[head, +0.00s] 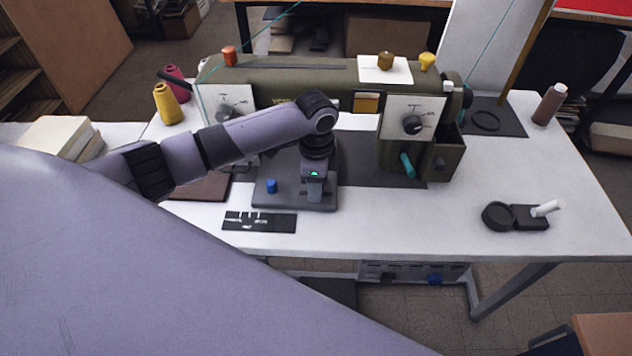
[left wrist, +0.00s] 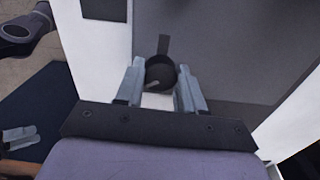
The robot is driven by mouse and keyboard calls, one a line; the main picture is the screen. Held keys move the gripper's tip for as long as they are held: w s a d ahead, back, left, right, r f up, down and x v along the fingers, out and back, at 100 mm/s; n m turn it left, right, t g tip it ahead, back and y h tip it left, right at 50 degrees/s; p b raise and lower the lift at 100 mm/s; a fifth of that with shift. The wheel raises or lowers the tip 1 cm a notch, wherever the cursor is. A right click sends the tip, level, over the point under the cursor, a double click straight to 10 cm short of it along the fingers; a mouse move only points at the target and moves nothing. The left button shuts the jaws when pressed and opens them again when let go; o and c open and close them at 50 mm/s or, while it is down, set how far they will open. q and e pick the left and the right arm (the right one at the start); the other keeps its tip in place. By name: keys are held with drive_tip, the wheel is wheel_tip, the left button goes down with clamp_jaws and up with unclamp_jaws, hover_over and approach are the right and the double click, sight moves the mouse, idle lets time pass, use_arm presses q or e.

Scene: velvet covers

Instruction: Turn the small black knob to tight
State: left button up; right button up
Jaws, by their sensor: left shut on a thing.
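My left gripper (head: 315,198) points down over the dark grey base plate (head: 290,203) at the front of the table. In the left wrist view its two pale fingers (left wrist: 160,88) stand on either side of a small round black knob (left wrist: 160,72) and are shut on it. A dark bar sticks out from the knob's top edge, and a lighter pointer-like strip lies across its lower part. In the head view the gripper hides the knob. No tight mark is readable. A pale two-fingered shape, likely my right gripper (left wrist: 20,138), shows at the wrist view's lower left; its opening is unclear.
A blue peg (head: 271,186) stands on the plate, left of the gripper. A black marked card (head: 259,222) lies in front.

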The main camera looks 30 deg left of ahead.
use_arm(q)
drive_tip(key=shift+r, duration=0.1)
drive_tip(key=o, duration=1)
wheel_tip(320, 180, up, 7)
drive_tip(key=shift+r, duration=0.1)
idle(0.4)
